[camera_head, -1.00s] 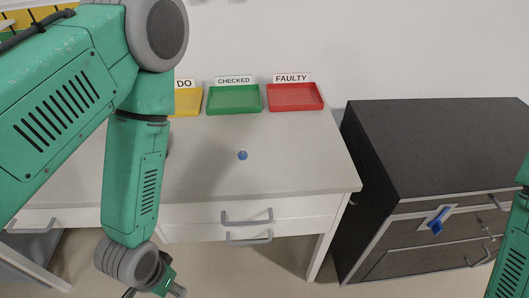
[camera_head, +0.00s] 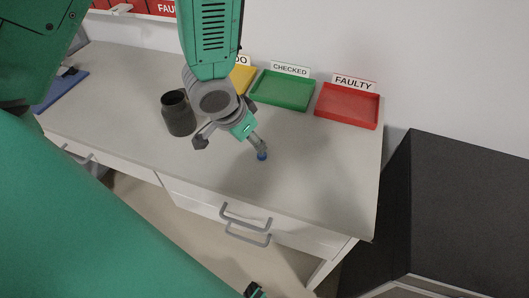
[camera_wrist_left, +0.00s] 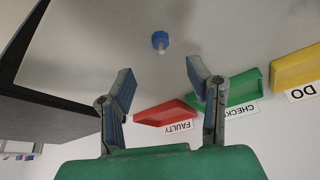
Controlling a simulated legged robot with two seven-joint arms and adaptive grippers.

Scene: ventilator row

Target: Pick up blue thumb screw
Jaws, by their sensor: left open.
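The blue thumb screw (camera_head: 262,156) stands on the light grey table, near its front. In the left wrist view the blue thumb screw (camera_wrist_left: 160,41) shows a blue head and a pale shank, beyond the fingertips and roughly centred between them. My left gripper (camera_head: 229,143) is over the table, with one finger close to the screw in the head view; whether it touches cannot be told there. In the left wrist view my left gripper (camera_wrist_left: 161,78) is open and empty, fingers spread. My right gripper is not clearly in view.
Yellow (camera_head: 241,78), green CHECKED (camera_head: 281,90) and red FAULTY (camera_head: 347,105) trays line the table's back. A dark cylindrical container (camera_head: 178,113) stands left of the gripper. A black cabinet (camera_head: 465,205) is at the right. Table around the screw is clear.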

